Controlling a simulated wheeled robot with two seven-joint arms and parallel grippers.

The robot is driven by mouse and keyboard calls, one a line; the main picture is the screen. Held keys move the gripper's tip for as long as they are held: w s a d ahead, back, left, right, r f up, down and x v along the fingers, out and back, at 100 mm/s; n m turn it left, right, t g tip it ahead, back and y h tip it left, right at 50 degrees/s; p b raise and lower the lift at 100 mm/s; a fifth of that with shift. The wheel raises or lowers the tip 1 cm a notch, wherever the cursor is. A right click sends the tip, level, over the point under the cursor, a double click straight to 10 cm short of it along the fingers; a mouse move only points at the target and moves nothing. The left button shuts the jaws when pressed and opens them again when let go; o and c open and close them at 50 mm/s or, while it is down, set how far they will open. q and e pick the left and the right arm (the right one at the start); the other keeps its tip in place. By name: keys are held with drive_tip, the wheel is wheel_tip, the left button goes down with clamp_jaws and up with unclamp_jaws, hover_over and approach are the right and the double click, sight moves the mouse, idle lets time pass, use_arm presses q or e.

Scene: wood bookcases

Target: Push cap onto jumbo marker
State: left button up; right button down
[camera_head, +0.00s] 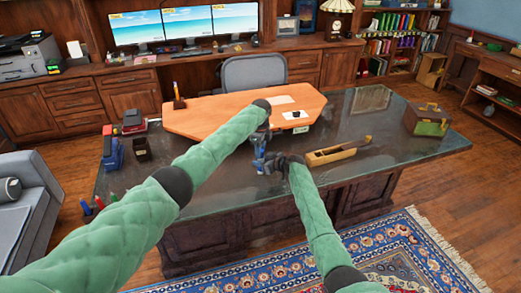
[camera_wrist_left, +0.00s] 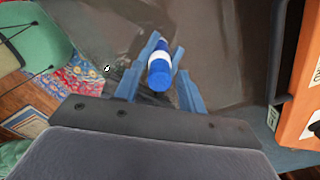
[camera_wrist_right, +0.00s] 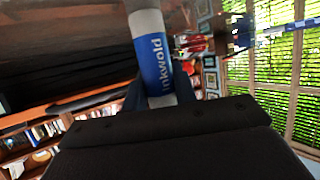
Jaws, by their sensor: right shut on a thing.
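A blue and white cylinder (camera_wrist_left: 160,67) lies between the blue fingers of my left gripper (camera_wrist_left: 167,45) in the left wrist view. I cannot tell whether it is the cap or the marker's end, or whether the fingers press on it. The join between cap and marker is hidden.
The glossy desk (camera_head: 215,195) is mostly bare at the front. A wooden plane-like tool (camera_head: 337,152) and a chest (camera_head: 428,120) stand at right. Small red, blue and dark items (camera_head: 113,150) stand at left. A chair (camera_head: 255,73) is behind.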

use_arm(q)
drive_tip(key=shift+o, duration=0.4)
wheel_tip(320, 180, up, 12)
idle(0.5)
use_arm(e)
drive_tip(key=c, duration=1)
unclamp_jaws()
drive_tip(key=shift+c, duration=0.2)
use_arm(q)
drive_tip(key=shift+f, duration=0.15)
use_arm(e)
drive_tip(key=shift+d, duration=0.1)
drive_tip(key=shift+s+d+r+b, duration=0.15)
drive_tip(key=shift+s+d+b, duration=0.15)
drive_tip(key=shift+s+d, duration=0.1)
use_arm(q)
wheel_tip(320, 180, down, 2)
drive_tip(key=shift+f+b, duration=0.15)
drive_tip(key=shift+b, duration=0.8)
use_arm(e)
drive_tip(key=v, duration=0.5)
drive_tip(key=shift+d, duration=0.15)
use_arm(q)
drive_tip(key=shift+f, duration=0.1)
use_arm(e)
drive_tip(key=shift+s+d+r, duration=0.3)
drive_tip(key=shift+s+d, duration=0.1)
